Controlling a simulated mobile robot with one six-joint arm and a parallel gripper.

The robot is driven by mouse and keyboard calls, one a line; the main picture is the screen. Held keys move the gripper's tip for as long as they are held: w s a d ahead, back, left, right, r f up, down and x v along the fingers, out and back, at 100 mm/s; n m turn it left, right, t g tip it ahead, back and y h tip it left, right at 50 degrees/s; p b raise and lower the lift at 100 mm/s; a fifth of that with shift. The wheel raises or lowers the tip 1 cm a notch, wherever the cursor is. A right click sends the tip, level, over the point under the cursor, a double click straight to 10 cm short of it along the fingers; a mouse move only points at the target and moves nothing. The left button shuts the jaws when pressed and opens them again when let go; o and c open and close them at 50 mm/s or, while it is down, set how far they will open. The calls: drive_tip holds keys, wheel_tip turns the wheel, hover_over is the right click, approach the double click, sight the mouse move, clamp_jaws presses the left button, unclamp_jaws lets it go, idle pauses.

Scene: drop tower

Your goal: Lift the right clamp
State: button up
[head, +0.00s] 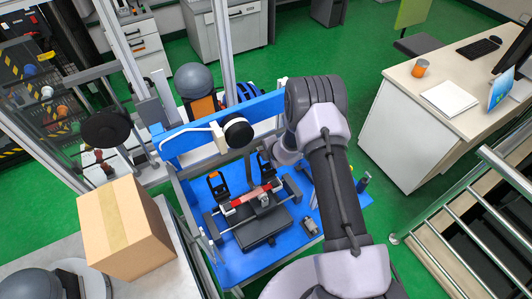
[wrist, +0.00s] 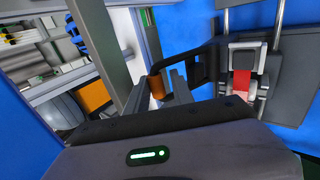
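The right clamp (head: 266,164) stands on the blue table behind the right end of a red bar (head: 250,195). In the wrist view its black handle (wrist: 207,62) reaches left to an orange grip (wrist: 156,86). My gripper (wrist: 156,88) is open, with its two grey fingers apart at this orange grip. One finger partly overlaps the grip, and I cannot tell whether they touch. The left clamp (head: 217,186), black with an orange top, stands upright at the bar's left end. In the head view my arm hides my fingertips.
The blue table (head: 236,268) carries a dark fixture (head: 264,229) under the bar. A blue beam (head: 190,137) and metal posts of the frame stand close behind. A cardboard box (head: 124,229) is at left, a desk (head: 412,110) at right.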

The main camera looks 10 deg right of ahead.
drive_tip(key=p+v, duration=0.2)
drive_tip(key=v, duration=1.5)
drive_tip(key=shift+s, duration=0.2)
drive_tip(key=shift+d+r, duration=0.1)
drive_tip(key=shift+d, duration=0.05)
